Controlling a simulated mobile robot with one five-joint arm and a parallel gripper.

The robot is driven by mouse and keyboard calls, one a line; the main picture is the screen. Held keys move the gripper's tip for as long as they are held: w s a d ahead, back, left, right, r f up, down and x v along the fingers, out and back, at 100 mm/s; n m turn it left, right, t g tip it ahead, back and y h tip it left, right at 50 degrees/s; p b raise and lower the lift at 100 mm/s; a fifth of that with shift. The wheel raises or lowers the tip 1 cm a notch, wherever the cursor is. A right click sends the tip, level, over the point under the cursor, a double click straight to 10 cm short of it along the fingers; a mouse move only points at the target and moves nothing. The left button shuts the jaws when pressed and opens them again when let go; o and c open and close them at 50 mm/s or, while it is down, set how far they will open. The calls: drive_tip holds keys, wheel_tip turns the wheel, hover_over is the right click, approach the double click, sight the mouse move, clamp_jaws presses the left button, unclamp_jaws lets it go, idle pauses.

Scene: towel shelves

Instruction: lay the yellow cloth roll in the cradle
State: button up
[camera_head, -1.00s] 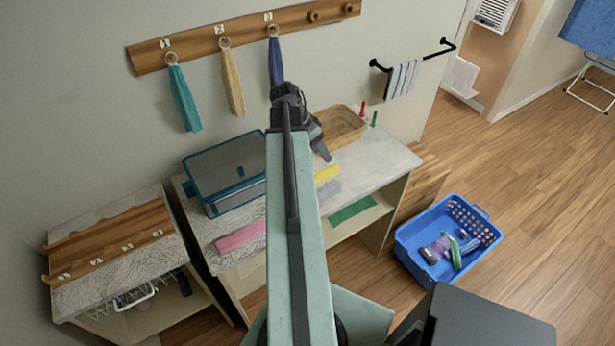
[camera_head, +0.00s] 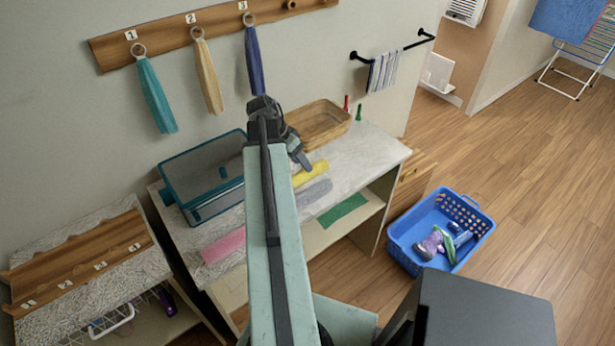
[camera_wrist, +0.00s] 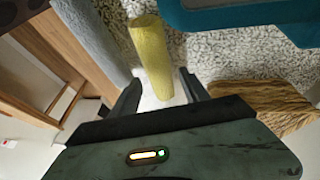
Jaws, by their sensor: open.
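The yellow cloth roll (camera_head: 314,171) lies on the pale textured counter, partly hidden behind my arm. In the wrist view the yellow roll (camera_wrist: 151,52) runs lengthwise, its near end between or just above my two finger tips. My gripper (camera_head: 302,162) is open above the roll; its open fingers also show in the wrist view (camera_wrist: 160,92). I cannot tell whether they touch the roll. The wooden cradle (camera_head: 85,255), with scalloped edges and numbered labels, sits on the lower unit at the left. Its hollows look empty.
A blue laundry basket (camera_head: 405,250) stands on the floor.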

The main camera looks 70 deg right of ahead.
drive_tip(key=b+x, duration=0.3)
drive_tip(key=x, duration=0.2)
drive_tip(key=shift+w+a+b, duration=0.1)
drive_tip(key=shift+a+b, duration=0.05)
drive_tip(key=shift+b, duration=0.15)
drive_tip(key=shift+r, duration=0.2)
clamp_jaws()
drive_tip(key=shift+r, duration=0.1)
